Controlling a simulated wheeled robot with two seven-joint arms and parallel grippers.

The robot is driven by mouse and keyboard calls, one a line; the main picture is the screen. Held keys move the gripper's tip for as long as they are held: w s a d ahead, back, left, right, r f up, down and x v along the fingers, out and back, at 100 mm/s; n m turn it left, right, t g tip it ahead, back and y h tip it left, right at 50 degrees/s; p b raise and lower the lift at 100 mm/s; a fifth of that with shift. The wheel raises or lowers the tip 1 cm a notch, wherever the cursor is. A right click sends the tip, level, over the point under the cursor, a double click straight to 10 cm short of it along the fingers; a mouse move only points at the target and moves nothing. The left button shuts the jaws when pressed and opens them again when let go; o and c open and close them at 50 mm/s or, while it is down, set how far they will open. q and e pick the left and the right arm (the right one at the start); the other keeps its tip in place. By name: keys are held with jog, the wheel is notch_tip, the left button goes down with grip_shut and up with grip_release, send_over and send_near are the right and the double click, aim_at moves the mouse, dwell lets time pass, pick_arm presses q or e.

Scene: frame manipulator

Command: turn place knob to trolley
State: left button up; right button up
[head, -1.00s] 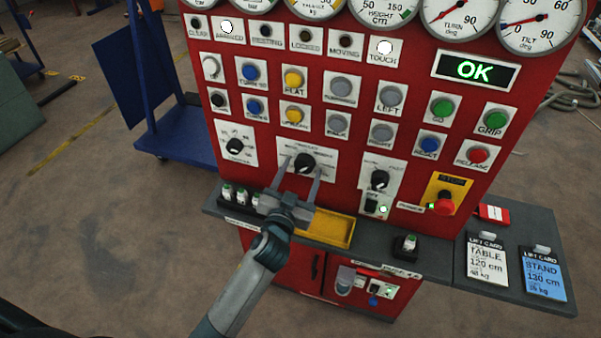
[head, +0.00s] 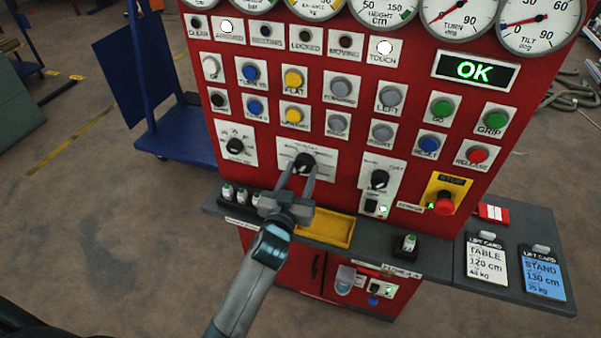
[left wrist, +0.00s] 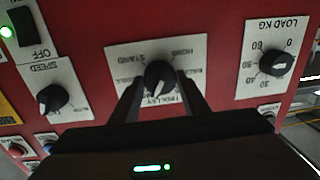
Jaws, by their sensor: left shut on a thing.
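The place knob (head: 303,162) is a black round knob on a white plate in the middle of the red panel. It also shows in the left wrist view (left wrist: 159,74), where the plate appears upside down with words such as STAND, HOME and TROLLEY. Its pale mark seems to point toward TROLLEY, though the fingers hide part of the lettering. My left gripper (head: 303,176) reaches up from below and is shut on the place knob, one finger on each side; both fingers show in the left wrist view (left wrist: 160,88). My right gripper is out of view.
The speed knob (left wrist: 52,98) and load knob (left wrist: 276,62) flank the place plate. Below lies a shelf with a yellow tray (head: 338,231) and several small green-topped items. A red stop button (head: 445,203) is at the right. The display (head: 474,70) reads OK.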

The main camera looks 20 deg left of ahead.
pick_arm(q)
jog(key=n+p, duration=0.2)
jog(key=n, duration=0.3)
jog(key=shift+r+n, duration=0.1)
jog(key=shift+n, duration=0.3)
jog(key=o, duration=1.1)
jog(key=shift+c, duration=0.2)
jog(key=shift+s, duration=0.15)
jog(key=shift+s+b, duration=0.3)
jog(key=shift+s, duration=0.3)
jog(key=s+b, duration=0.4)
jog(key=s, duration=1.2)
jog(key=shift+r, duration=0.3)
